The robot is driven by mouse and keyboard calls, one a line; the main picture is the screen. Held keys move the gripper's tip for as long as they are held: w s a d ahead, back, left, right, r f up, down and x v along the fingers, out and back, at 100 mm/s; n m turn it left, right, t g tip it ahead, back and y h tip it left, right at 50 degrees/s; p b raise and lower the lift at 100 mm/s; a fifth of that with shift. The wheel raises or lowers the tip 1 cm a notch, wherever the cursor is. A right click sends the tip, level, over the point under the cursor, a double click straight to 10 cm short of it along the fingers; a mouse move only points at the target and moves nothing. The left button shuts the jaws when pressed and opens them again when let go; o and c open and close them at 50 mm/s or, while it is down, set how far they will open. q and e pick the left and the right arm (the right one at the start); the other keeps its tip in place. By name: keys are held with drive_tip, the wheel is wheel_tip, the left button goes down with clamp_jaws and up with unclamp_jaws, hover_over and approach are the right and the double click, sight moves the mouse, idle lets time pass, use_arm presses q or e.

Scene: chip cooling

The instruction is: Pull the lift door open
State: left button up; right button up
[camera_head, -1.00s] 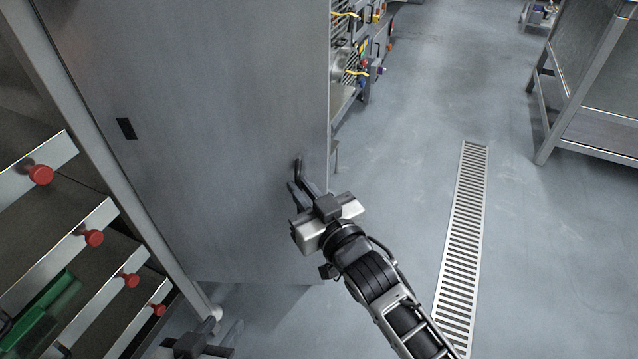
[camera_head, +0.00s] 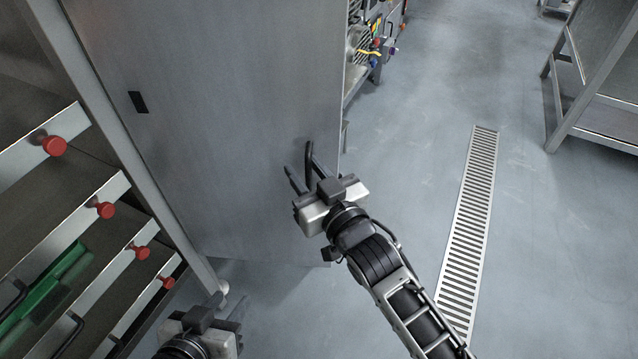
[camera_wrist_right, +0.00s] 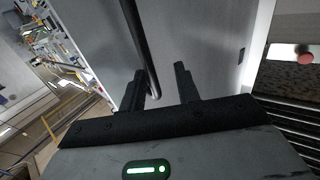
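The lift door (camera_head: 230,130) is a tall grey metal panel, filling the upper left and middle of the head view. Its dark bar handle (camera_head: 309,153) is near the right edge. My right gripper (camera_head: 303,180) is at the handle with its fingers apart. In the right wrist view the handle bar (camera_wrist_right: 138,45) runs down close beside the left finger of my right gripper (camera_wrist_right: 162,82), with a gap to the other finger. I cannot tell how deep it sits between them. My left gripper (camera_head: 224,306) is open and empty at the bottom, below the door.
A rack with red knobs (camera_head: 54,146) and a green container (camera_head: 45,290) stands at the left. A floor drain (camera_head: 470,220) and clear floor lie to the right. A metal table (camera_head: 600,110) stands at the far right, and equipment (camera_head: 372,45) stands behind the door.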

drive_tip(key=v, duration=1.5)
drive_tip(key=shift+s, duration=0.4)
drive_tip(key=shift+d, duration=0.1)
